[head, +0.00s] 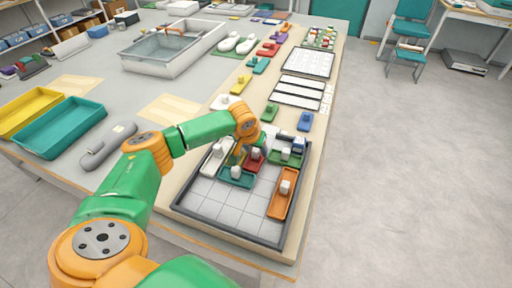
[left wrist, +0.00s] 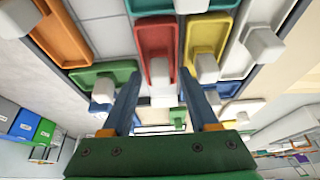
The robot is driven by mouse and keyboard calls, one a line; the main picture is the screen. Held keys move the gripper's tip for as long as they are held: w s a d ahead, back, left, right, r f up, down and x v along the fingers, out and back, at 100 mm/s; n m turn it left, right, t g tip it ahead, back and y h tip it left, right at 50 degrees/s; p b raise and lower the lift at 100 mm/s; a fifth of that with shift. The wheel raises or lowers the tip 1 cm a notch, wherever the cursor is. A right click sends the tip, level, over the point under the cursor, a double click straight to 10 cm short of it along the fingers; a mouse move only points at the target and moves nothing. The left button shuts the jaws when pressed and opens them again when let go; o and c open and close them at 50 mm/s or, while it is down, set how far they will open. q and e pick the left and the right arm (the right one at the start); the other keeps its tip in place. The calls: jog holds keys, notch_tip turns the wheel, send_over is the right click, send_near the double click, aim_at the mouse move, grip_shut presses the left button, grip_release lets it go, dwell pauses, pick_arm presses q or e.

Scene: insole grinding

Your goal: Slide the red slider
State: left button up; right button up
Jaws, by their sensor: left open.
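The red slider (head: 252,167) lies in the framed tray (head: 235,221), with a white knob on top. It also shows in the left wrist view (left wrist: 155,38), its white knob (left wrist: 162,77) appearing between the two blue-grey fingers. My left gripper (left wrist: 160,82) is open, pointing down at the red slider. I cannot tell whether either finger touches the knob. In the head view my left gripper (head: 241,156) is partly hidden by its wrist. My right gripper is not in view.
Around the red slider are the teal slider (head: 237,182), white slider (head: 212,163), green slider (head: 285,160) and orange slider (head: 281,204). The yellow slider (left wrist: 208,38) is right beside it in the left wrist view. The tray's front-left squares are bare.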

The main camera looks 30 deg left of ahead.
pick_arm(q)
jog(key=shift+w+a+f, duration=0.15)
jog(key=shift+w+f, duration=0.5)
jog(key=shift+f, duration=0.05)
jog(key=shift+s+r, duration=0.1)
grip_shut()
dwell(0.7)
